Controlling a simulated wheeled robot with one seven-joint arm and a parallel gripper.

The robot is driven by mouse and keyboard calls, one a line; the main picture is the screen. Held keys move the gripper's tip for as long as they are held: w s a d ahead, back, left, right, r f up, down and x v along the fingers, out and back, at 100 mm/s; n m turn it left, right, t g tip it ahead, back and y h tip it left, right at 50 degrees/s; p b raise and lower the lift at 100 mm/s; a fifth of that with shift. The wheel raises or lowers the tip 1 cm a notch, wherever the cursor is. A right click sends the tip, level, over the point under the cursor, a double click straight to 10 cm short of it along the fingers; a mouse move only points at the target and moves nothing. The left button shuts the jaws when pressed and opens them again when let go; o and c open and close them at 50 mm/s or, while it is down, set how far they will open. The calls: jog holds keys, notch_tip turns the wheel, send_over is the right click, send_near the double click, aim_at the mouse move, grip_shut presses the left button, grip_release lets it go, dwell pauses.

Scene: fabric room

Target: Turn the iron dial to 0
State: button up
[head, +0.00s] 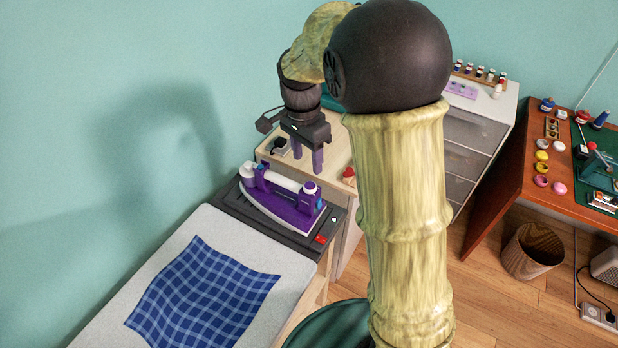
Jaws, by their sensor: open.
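A purple and white iron (285,205) rests on a dark stand (237,207) at the end of the ironing board. Its dial is too small for me to make out, and I cannot read any setting. The stand has a small red part (320,239) at its front right corner. My gripper (308,158) points down with its two purple fingers apart and empty. In the picture it is just above and behind the iron, over the pale wooden cabinet top, and it looks clear of the iron.
A blue checked cloth (205,300) lies on the ironing board (195,222). A black plug (280,146) and a red item (348,175) are on the cabinet (338,158). A drawer unit (470,150), a desk (540,130) and a waste basket (530,252) stand to the right.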

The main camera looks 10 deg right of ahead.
aim_at(309, 185)
jog(key=f, duration=0.7)
jog(key=shift+s+d+f, duration=0.2)
jog(key=shift+s+f, duration=0.1)
jog(key=c, duration=1)
jog(key=shift+o, duration=0.2)
